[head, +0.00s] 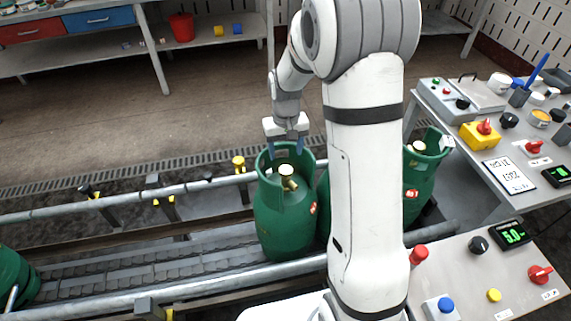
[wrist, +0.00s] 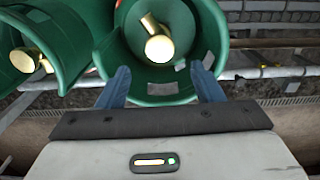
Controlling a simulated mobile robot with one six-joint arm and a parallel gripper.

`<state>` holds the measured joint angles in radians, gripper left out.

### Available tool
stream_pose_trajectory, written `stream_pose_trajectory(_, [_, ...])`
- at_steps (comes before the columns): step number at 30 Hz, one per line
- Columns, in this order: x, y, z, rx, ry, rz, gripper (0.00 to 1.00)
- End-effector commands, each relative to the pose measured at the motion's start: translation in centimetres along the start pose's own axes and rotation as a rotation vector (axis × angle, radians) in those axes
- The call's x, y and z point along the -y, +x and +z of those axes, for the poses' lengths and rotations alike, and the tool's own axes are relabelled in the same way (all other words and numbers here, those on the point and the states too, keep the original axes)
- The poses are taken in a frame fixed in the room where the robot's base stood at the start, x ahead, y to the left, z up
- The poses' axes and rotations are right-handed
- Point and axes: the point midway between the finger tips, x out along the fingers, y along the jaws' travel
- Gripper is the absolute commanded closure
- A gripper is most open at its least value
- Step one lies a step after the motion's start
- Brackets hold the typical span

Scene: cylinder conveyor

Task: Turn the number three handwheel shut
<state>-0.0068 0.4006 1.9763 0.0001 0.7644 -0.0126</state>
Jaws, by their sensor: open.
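A green gas cylinder (head: 283,222) stands upright on the conveyor, with a brass valve inside its open collar. Its pale, round handwheel (head: 286,169) tops the valve; in the wrist view the handwheel (wrist: 159,47) is near the picture's upper middle. My gripper (head: 285,148) is at the collar's far side, pointing down. A red-and-white label (head: 313,208) on this cylinder is too small to read.
Another green cylinder (head: 420,180) stands right, with one between mostly hidden by my arm. A further green cylinder (head: 12,278) is at the far left. Conveyor rails (head: 130,208) run alongside. Control panels (head: 480,268) with knobs and buttons stand right.

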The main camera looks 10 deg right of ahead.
Motion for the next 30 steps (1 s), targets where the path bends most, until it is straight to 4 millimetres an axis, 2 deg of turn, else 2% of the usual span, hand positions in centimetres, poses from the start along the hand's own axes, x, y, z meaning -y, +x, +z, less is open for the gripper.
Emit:
stream_pose_trajectory(6, [0.0, 3.5, 0.1, 0.005, -0.001, 0.000, 0.40])
stream_pose_trajectory(12, [0.1, 6.2, 0.1, 0.003, -0.001, 0.000, 0.40])
stream_pose_trajectory(17, [0.1, 7.0, 0.1, 0.001, -0.001, 0.000, 0.40])
stream_pose_trajectory(24, [0.1, 7.1, 0.1, 0.000, -0.002, 0.000, 0.40])
stream_pose_trajectory(30, [0.1, 7.0, 0.1, 0.000, -0.002, 0.000, 0.56])
